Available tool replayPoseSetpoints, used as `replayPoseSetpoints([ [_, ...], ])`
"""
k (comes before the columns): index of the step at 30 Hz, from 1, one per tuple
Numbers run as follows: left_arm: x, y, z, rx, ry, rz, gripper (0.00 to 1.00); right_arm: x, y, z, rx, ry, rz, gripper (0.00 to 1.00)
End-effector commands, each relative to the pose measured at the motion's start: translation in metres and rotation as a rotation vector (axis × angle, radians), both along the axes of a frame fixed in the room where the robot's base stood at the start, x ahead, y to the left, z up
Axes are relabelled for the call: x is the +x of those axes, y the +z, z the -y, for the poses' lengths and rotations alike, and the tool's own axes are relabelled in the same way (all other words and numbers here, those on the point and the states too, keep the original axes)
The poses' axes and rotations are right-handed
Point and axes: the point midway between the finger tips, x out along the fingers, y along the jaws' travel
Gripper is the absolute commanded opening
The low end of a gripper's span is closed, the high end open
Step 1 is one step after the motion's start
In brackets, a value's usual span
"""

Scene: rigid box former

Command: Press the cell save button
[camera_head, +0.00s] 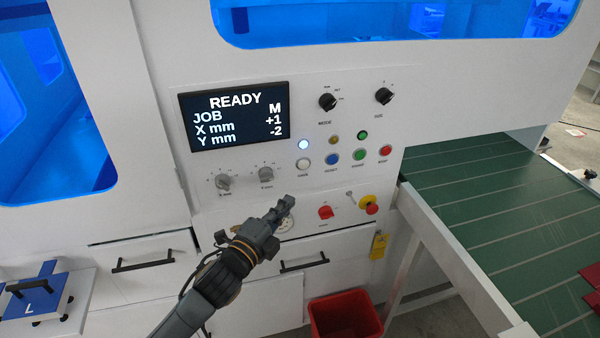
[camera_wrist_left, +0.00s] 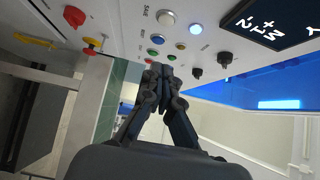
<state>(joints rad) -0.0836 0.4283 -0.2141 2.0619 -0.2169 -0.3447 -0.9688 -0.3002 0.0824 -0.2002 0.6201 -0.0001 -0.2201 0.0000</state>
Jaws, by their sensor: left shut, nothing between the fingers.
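The white round save button (camera_head: 303,162) is on the machine's control panel, below a lit white lamp (camera_head: 303,144). In the left wrist view, the white button (camera_wrist_left: 166,17) has the label SAVE beside it, and the lit lamp (camera_wrist_left: 196,29) is to its right. My left gripper (camera_head: 287,204) is shut and empty. In the head view it shows below the button and slightly left; in the wrist view its fingertips (camera_wrist_left: 160,72) are well below the button. It does not cover the button. My right gripper is not in view.
A blue button (camera_head: 332,158), a green button (camera_head: 358,154) and a red button (camera_head: 386,150) sit to the right. Knobs, a red switch (camera_head: 325,212) and an emergency stop (camera_head: 371,208) are nearby. The screen (camera_head: 235,115) reads READY, JOB M, X +1, Y -2.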

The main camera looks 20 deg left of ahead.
Motion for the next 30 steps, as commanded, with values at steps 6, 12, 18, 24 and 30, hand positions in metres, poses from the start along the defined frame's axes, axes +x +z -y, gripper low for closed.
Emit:
replayPoseSetpoints([
  [6, 0.041, 0.005, 0.008, -0.003, 0.000, 0.001, 0.00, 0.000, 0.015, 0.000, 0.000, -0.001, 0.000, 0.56],
  [12, 0.081, 0.005, 0.016, -0.002, 0.000, 0.002, 0.00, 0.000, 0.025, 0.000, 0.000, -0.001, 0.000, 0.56],
  [18, 0.107, 0.003, 0.005, 0.000, 0.001, -0.001, 0.00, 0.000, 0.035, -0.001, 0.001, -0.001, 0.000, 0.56],
  [24, 0.119, 0.001, -0.003, 0.000, -0.002, 0.000, 0.00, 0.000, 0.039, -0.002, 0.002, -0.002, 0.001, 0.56],
  [30, 0.122, 0.001, -0.005, 0.000, -0.002, 0.000, 0.00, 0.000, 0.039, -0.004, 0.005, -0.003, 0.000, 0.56],
])
